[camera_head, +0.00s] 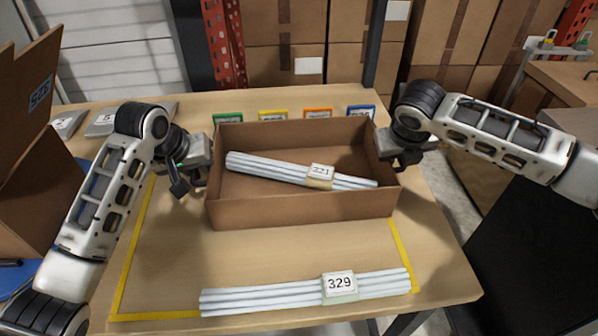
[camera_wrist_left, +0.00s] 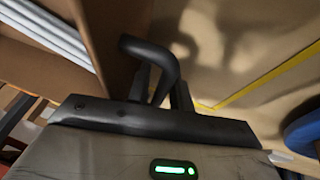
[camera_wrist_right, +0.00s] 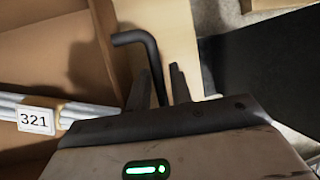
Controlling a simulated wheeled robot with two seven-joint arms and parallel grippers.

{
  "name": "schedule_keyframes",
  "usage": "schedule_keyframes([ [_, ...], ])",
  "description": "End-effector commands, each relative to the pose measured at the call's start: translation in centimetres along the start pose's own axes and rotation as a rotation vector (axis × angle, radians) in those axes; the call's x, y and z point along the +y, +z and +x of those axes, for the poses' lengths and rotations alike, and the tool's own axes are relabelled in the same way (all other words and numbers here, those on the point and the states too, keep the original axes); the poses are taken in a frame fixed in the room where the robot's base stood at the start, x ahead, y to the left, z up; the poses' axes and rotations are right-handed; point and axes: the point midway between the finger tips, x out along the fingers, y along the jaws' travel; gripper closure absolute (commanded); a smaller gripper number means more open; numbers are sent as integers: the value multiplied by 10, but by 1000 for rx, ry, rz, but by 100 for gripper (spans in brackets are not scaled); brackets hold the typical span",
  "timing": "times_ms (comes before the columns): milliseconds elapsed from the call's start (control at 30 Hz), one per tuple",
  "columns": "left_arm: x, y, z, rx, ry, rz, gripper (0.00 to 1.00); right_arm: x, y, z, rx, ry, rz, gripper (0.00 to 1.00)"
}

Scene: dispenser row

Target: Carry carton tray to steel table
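The carton tray (camera_head: 305,210) is an open brown cardboard box on the wooden table, level, with a bundle of pale rods tagged 321 (camera_head: 270,170) lying in it. I cannot tell whether its base touches the tabletop. My left gripper (camera_head: 197,183) is at its left end; the left wrist view shows the fingers (camera_wrist_left: 160,88) closely around a black bent handle (camera_wrist_left: 152,50). My right gripper (camera_head: 404,160) is at its right end; the right wrist view shows the fingers (camera_wrist_right: 160,88) closely around a similar handle (camera_wrist_right: 135,38). I cannot make out a steel table.
Another rod bundle, tagged 329 (camera_head: 300,292), lies along the wooden table's front edge (camera_head: 440,288). Yellow tape (camera_head: 133,255) marks the tabletop. Several coloured labels (camera_head: 273,116) stand behind the tray. Stacked cartons (camera_head: 285,65) and a dark post (camera_head: 374,45) are behind the table.

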Motion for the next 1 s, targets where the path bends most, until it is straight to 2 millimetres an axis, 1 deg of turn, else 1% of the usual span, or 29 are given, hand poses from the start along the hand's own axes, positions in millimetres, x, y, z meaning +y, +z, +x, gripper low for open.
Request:
schedule_keyframes([
  [100,0,0,0,0,0,0,78,0,0,0,0,0,0,78],
  [167,0,0,0,0,0,0,95,0,0,0,0,0,0,95],
  [200,0,0,0,0,0,0,100,0,0,0,0,0,0,100],
  [433,0,0,0,0,0,0,100,0,0,-1,0,1,1,100],
  [633,1,-2,-5,2,1,0,100,-1,3,-6,-2,1,1,100],
  [767,3,-7,-15,2,1,0,100,-3,7,-16,-2,1,1,100],
  [1000,9,-17,-40,2,1,0,100,-9,17,-40,-2,1,1,100],
])
